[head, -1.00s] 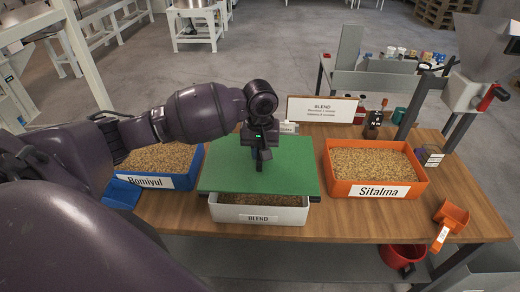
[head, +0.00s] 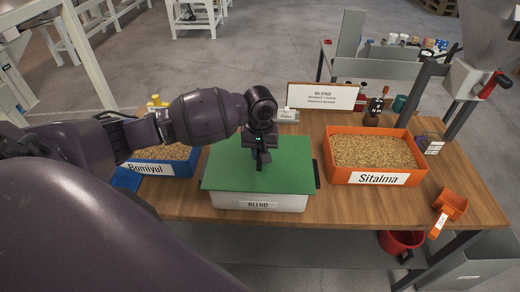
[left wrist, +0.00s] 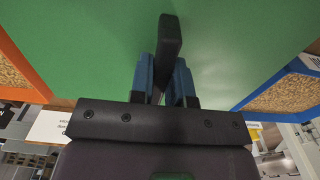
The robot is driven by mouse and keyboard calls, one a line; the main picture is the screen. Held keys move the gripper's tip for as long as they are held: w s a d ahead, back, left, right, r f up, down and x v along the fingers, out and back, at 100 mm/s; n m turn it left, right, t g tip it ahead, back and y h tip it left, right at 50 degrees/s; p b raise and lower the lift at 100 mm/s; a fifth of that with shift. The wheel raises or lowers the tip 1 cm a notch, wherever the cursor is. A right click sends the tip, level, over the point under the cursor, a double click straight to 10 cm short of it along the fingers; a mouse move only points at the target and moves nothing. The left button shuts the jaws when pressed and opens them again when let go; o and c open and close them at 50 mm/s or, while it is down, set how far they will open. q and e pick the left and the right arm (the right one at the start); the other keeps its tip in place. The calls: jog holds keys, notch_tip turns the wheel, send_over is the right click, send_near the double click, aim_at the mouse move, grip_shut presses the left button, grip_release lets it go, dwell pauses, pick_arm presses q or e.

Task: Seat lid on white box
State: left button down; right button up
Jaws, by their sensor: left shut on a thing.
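The flat green lid (head: 225,178) lies over the white box (head: 290,203), which bears a BLEND label and stands at the front middle of the table. The lid's front edge is at the box's front rim and hides the opening. I cannot tell whether it touches the rim all round. My left gripper (head: 262,161) is above the lid's middle, shut on its dark upright handle. In the left wrist view the blue-padded fingers (left wrist: 164,82) pinch the black handle (left wrist: 171,38), with the green lid (left wrist: 80,45) behind. My right gripper is not in view.
An orange grain box (head: 372,178) labelled Sitalma stands to the right, a blue one (head: 180,167) labelled Bomiyul to the left. An orange scoop (head: 451,205) is at the table's right. A BLEND sign (head: 322,95) stands behind. Bare wood lies between the boxes.

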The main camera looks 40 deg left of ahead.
pick_arm(q)
jog(key=shift+f, duration=0.85)
dwell(0.7)
jog(key=c, duration=1)
grip_release()
notch_tip(320, 180, up, 11)
jog(key=shift+f, duration=0.1)
